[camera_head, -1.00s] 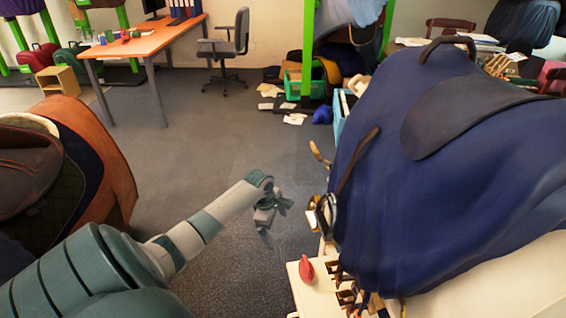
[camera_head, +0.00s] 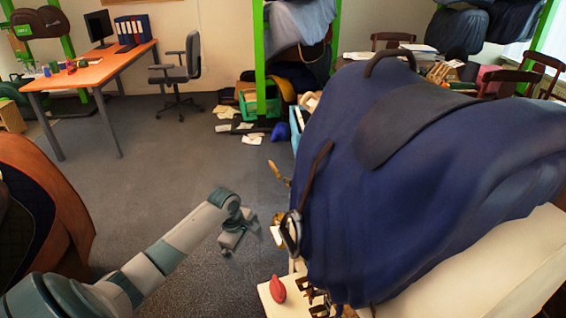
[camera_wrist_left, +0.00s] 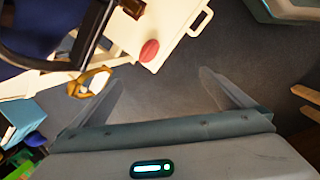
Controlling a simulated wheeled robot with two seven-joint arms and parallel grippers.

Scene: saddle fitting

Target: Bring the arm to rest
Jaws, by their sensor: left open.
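My left arm reaches in from the lower left of the head view. Its gripper (camera_head: 237,238) hangs over the dark floor, left of the big dark blue draped saddle form (camera_head: 430,160), apart from it. In the left wrist view the two fingers (camera_wrist_left: 165,95) are spread wide with only floor between them, so the gripper is open and empty. My right arm is not in view.
A cream stand (camera_head: 470,270) carries the blue form; a red oval item (camera_head: 277,289) lies on its corner, close right of my gripper. A brown saddle (camera_head: 45,195) stands at the left. An orange desk (camera_head: 90,70) and a chair (camera_head: 180,72) are farther back. Floor between is clear.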

